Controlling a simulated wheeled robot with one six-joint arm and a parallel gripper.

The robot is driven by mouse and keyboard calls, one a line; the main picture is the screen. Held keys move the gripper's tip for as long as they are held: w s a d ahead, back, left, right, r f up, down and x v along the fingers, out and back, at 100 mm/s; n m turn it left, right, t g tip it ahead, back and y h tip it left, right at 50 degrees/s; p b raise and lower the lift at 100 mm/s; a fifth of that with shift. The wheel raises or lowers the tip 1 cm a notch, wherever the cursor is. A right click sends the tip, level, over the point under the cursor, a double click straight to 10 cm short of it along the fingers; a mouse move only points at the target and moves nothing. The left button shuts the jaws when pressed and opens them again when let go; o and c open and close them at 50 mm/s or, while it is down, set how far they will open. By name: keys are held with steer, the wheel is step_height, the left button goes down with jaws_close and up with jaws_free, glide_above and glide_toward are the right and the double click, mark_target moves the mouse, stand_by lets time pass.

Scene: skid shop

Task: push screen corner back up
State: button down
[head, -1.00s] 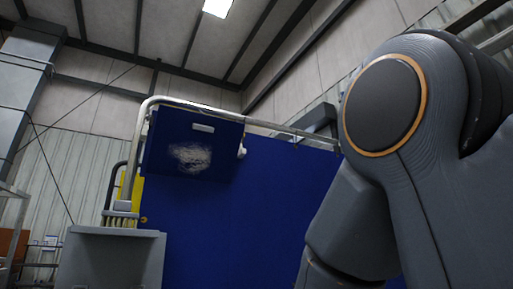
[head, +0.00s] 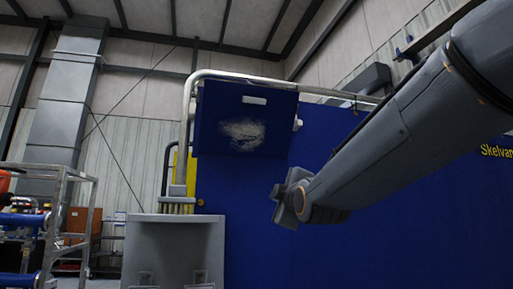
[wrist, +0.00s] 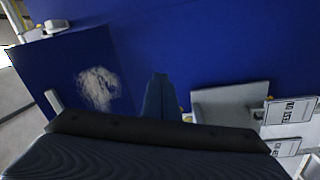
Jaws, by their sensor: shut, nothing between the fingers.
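The screen is a large blue sheet (head: 350,165) below a pale tubular rail. At its upper left a square blue flap (head: 222,106) hangs in front, with a pale scuffed patch and a small white label near its top. The flap also shows at the left of the wrist view (wrist: 62,85). My gripper (head: 287,200) is below and right of the flap in the head view, apart from it in the picture. In the wrist view my gripper (wrist: 160,95) is shut and empty, its narrow tip in front of the blue sheet, right of the pale patch.
The rail (head: 187,110) bends down at the left, above a grey cabinet (head: 172,250). The wrist view shows a grey panel (wrist: 228,104) and white tags with black lettering (wrist: 290,108) at the right. A metal frame cart (head: 60,215) stands at the far left.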

steer(key=s+a+r+n+t+y+p, duration=0.1)
steer(key=s+r+n+t, duration=0.2)
steer(key=r, duration=0.8)
steer(key=s+a+r+n+t+y, duration=0.15)
steer(key=s+r, duration=0.25)
steer(key=r, duration=0.7)
steer(key=p, duration=0.7)
glide_toward(255, 101)
steer(key=shift+t, duration=0.25)
steer(key=x, duration=0.5)
steer(key=shift+w+a, duration=0.2)
steer(key=shift+w+a+r+p, duration=0.15)
steer(key=shift+w+p, duration=0.15)
steer(key=shift+w, duration=0.15)
steer(key=shift+w, duration=0.1)
